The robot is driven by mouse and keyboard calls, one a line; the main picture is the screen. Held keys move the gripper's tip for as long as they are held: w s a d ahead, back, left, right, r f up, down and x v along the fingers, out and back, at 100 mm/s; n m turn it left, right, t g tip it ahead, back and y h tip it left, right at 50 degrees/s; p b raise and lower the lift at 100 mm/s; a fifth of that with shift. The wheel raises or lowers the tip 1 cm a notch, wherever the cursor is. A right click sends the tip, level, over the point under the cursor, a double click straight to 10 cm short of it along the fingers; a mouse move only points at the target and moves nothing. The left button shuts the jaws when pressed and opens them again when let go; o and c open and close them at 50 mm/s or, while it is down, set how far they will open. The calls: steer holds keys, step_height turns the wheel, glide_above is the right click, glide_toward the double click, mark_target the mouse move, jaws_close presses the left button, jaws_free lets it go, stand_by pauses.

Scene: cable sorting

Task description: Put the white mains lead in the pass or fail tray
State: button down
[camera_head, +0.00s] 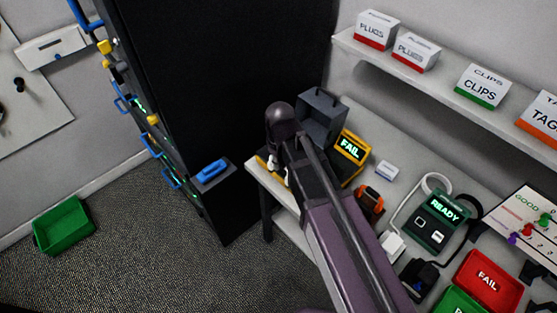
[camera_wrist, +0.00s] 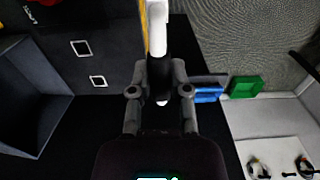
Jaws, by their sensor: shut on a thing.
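My gripper (camera_wrist: 160,100) is shut on a slim white and black piece (camera_wrist: 158,30) in the wrist view. It reaches forward from between the fingers. I cannot tell what it is. In the head view my gripper (camera_head: 278,172) is at the bench's far left end, mostly hidden by my arm. A white lead (camera_head: 403,210) with a white block (camera_head: 392,245) at one end curves beside the dark green READY tester (camera_head: 437,220). The red FAIL tray (camera_head: 490,282) is at lower right. A green tray (camera_head: 458,303) is beside it, cut off by the frame.
A yellow FAIL device (camera_head: 350,148) and a grey open box (camera_head: 322,115) stand near my gripper. A black plug (camera_head: 420,275) lies near the trays. The black cabinet (camera_head: 225,80) rises to the left. A green bin (camera_head: 62,227) is on the floor.

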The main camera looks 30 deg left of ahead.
steer(key=shift+r+p, duration=1.4)
steer(key=shift+r, duration=0.1)
steer(key=shift+f, duration=0.15)
step_height(320, 180, down, 3)
steer(key=b, duration=0.3)
steer(key=shift+f, duration=0.1)
steer(key=shift+s, duration=0.2)
